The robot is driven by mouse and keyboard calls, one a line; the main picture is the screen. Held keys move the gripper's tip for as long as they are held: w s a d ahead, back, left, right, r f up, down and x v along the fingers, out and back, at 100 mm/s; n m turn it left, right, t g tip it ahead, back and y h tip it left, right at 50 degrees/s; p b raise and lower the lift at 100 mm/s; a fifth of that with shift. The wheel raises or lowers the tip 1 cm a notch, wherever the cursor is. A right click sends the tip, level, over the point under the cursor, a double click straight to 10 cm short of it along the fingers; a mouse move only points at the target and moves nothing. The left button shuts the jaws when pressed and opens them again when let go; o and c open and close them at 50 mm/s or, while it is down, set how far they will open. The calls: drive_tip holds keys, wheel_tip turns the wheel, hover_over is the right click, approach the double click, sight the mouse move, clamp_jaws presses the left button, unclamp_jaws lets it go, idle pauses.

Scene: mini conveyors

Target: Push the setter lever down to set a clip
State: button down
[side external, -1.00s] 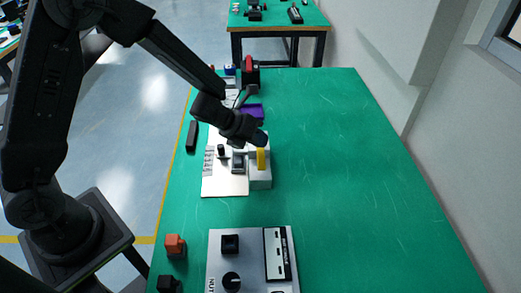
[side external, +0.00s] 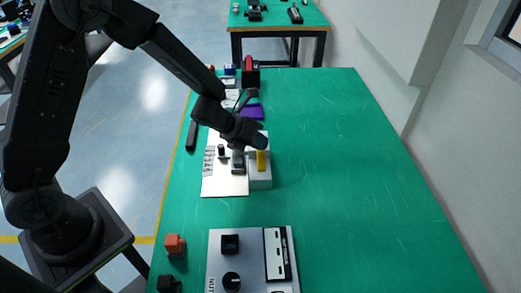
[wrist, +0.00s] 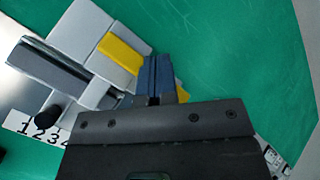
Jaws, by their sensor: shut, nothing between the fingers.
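The yellow setter lever (side external: 261,160) stands on a light grey block at the right side of the setter fixture (side external: 225,187). It also shows in the wrist view (wrist: 119,54), lying across the grey block. My gripper (side external: 261,142) is shut and empty. In the side view its dark blue fingertips are at the top of the lever, and I cannot tell whether they touch it. In the wrist view the blue fingers (wrist: 156,72) are closed together just beside the lever's end. A black knob (wrist: 48,117) and a dark channel (wrist: 53,66) are on the fixture. No clip can be made out.
A grey panel with a dial (side external: 231,281) lies at the front, with an orange block (side external: 175,244) to its left. A black bar (side external: 192,136) lies left of the fixture. A purple item (side external: 253,111) is behind it. The green table's right side (side external: 350,180) is clear.

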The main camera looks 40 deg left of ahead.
drive_tip(key=shift+f, duration=0.6)
idle(0.5)
drive_tip(key=shift+r, duration=1.3)
drive_tip(key=shift+r, duration=0.1)
drive_tip(key=shift+r, duration=2.4)
